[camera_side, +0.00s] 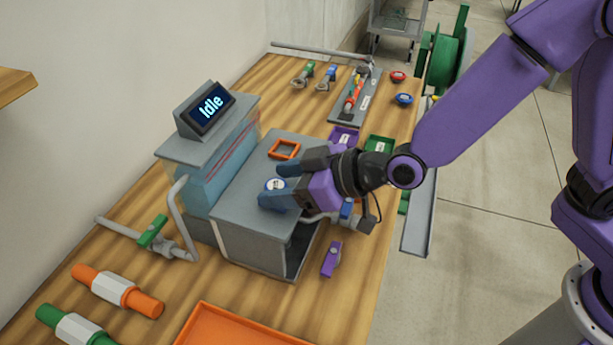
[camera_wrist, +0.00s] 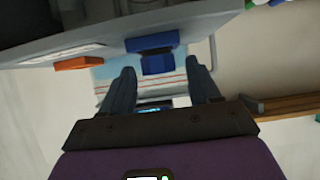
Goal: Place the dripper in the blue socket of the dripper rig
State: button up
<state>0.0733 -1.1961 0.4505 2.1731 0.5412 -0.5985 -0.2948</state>
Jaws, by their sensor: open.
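The dripper (camera_side: 275,184), a small round blue piece with a pale top, is at the near part of the grey rig top (camera_side: 245,195). In the wrist view the blue dripper (camera_wrist: 157,64) sits against the blue socket (camera_wrist: 150,42), between and beyond the fingertips; how deep it sits I cannot tell. My gripper (camera_side: 280,186) is open, with one finger on each side of the dripper; it also shows in the wrist view (camera_wrist: 163,80). In the side view the fingers hide most of the blue socket. The orange socket (camera_side: 284,149) is empty.
The rig's display (camera_side: 210,107) reads "Idle". A red round piece (camera_side: 398,76) and a blue one (camera_side: 404,98) lie at the back right. Purple (camera_side: 343,137) and green (camera_side: 380,145) trays stand behind the gripper. A grey pipe with a green valve handle (camera_side: 152,231) is at left.

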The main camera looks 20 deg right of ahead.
jog(key=v, duration=1.2)
jog(key=shift+f, duration=0.1)
jog(key=s+d+f+n+g+h, duration=0.1)
jog(key=s+d+g+h, duration=0.1)
jog(key=s+d, duration=0.3)
jog(key=s+d+f+n+g+h, duration=0.1)
jog(key=s+d+g+h, duration=0.2)
jog(key=d, duration=0.9)
jog(key=s+d+f+n+g+h, duration=0.1)
jog(key=s+d+f+g+h, duration=0.1)
jog(key=s+d, duration=0.5)
jog(key=shift+d+n+g+h, duration=0.3)
jog(key=shift+d+g+h, duration=0.35)
jog(key=shift+d, duration=0.5)
